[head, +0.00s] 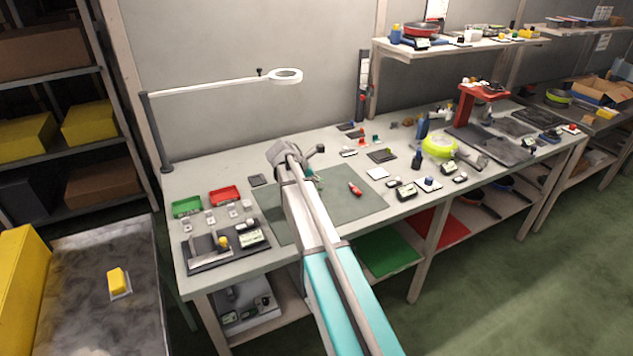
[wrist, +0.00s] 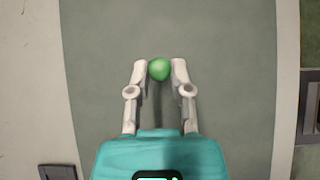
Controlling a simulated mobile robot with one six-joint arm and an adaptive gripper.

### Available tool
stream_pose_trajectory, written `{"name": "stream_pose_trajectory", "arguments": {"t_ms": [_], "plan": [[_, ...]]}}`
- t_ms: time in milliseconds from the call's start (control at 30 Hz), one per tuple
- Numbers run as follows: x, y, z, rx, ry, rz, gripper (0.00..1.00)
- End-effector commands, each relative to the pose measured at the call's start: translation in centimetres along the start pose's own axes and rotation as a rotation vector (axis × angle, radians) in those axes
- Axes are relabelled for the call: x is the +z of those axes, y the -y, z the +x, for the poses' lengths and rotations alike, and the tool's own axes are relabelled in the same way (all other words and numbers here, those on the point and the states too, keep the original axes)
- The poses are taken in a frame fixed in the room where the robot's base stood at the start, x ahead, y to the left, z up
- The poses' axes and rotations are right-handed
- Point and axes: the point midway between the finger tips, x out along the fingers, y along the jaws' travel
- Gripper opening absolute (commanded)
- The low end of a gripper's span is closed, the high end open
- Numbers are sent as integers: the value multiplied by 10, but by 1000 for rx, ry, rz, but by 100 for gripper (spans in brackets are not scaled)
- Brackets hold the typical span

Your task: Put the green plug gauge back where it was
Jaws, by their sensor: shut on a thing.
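The green plug gauge (wrist: 159,69) shows in the wrist view as a round green end between my fingertips; the rest of it is hidden or seen end-on. My gripper (wrist: 160,72) is shut on it, over the grey-green mat (wrist: 230,90). I cannot tell its height above the mat. In the head view my arm covers most of the gripper, and a small green bit shows just right of the arm over the mat (head: 345,210).
A red-handled item (head: 355,189) lies on the mat. Green (head: 187,207) and red (head: 224,195) trays stand left, with several small blocks and a fixture (head: 208,246) in front. Small gauges and stands crowd the bench's right. A magnifier lamp (head: 285,76) overhangs the back left.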

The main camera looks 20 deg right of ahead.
Motion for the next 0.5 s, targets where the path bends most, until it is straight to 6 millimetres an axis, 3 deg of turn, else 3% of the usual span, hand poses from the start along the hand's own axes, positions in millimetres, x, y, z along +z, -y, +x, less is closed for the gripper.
{"name": "stream_pose_trajectory", "arguments": {"t_ms": [33,200,500], "plan": [[-1,0,1,0,0,0,29],[0,0,1,0,0,0,60],[0,0,0,0,0,0,61]]}}
